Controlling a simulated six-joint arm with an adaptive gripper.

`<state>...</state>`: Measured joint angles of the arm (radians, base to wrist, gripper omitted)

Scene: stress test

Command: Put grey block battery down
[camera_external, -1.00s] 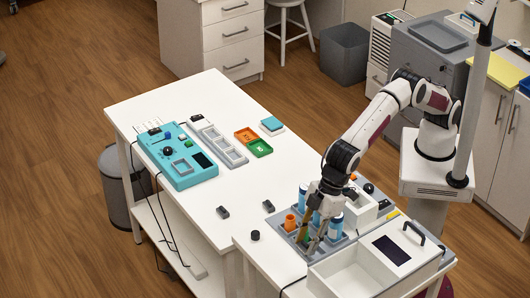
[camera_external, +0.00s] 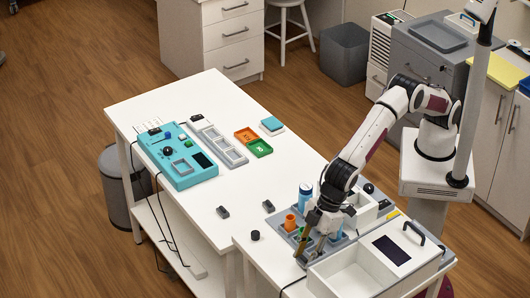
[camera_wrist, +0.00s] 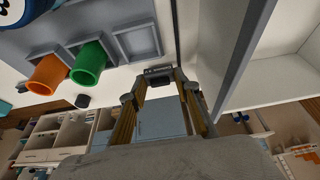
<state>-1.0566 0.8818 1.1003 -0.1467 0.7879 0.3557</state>
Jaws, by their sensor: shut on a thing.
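My gripper (camera_external: 309,257) is low over the grey compartment tray on the near table. The wrist view shows its two yellowish fingers (camera_wrist: 160,80) shut on a small dark grey block (camera_wrist: 160,74), between the tips. In that view the block is beside the tray's edge, near an empty square compartment (camera_wrist: 136,42). I cannot tell whether it touches the surface. Two other small dark blocks, one left (camera_external: 222,212) and one right (camera_external: 268,206), lie on the white table.
An orange cup (camera_external: 290,222) and a green cup (camera_wrist: 88,62) stand in the tray close to my gripper. A blue-and-white bottle (camera_external: 305,196) stands behind. An open white bin (camera_external: 350,280) is just right of the gripper. A black knob-like piece (camera_external: 255,235) sits left.

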